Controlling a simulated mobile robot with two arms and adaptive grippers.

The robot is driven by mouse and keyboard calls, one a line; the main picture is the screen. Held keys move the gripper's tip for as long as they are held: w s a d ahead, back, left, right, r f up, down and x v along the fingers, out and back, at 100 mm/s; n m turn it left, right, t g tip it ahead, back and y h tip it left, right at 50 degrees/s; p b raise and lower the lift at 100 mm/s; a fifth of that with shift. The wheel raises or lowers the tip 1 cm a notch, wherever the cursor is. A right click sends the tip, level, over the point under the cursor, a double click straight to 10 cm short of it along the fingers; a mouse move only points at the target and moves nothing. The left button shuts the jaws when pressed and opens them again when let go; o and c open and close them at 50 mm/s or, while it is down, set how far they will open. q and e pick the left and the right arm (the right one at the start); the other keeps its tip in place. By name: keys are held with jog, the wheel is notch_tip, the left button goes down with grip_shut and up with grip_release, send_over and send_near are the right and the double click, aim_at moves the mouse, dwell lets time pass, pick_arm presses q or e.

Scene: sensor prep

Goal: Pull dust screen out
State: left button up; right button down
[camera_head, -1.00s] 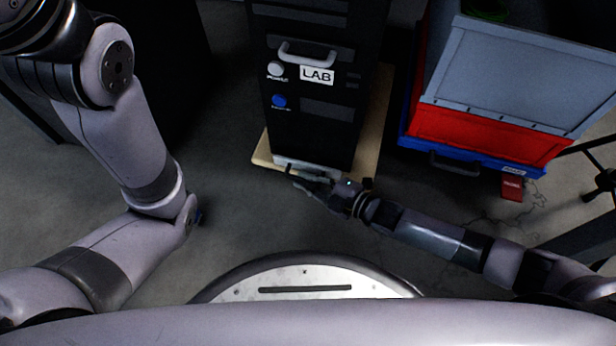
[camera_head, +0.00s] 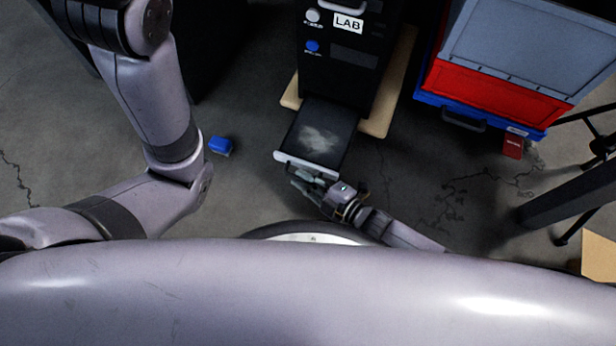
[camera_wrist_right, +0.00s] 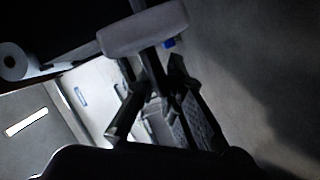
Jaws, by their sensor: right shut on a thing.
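The dust screen (camera_head: 318,136) is a dark flat panel with a pale dusty patch and a light front bar. It sticks out of the bottom of the black LAB cabinet (camera_head: 345,88) toward me. Its back end is hidden inside the cabinet or meets its front edge; I cannot tell which. My right gripper (camera_head: 312,182) is shut on the screen's front bar. In the right wrist view the fingers (camera_wrist_right: 150,95) reach the light bar (camera_wrist_right: 145,27). My left arm shows at the left, but its gripper is not in view.
The cabinet stands on a wooden base (camera_head: 377,125). A blue block (camera_head: 221,145) lies on the floor at left. Red, blue and grey crates (camera_head: 490,95) stand at right, with a red tag (camera_head: 513,146) and dark stand legs (camera_head: 575,195) nearby.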

jog(key=shift+d, duration=0.1)
jog(key=c, duration=2)
grip_release()
jog(key=shift+o, duration=0.2)
jog(key=shift+s+d, duration=0.1)
jog(key=shift+d, duration=0.05)
jog(key=v, duration=0.7)
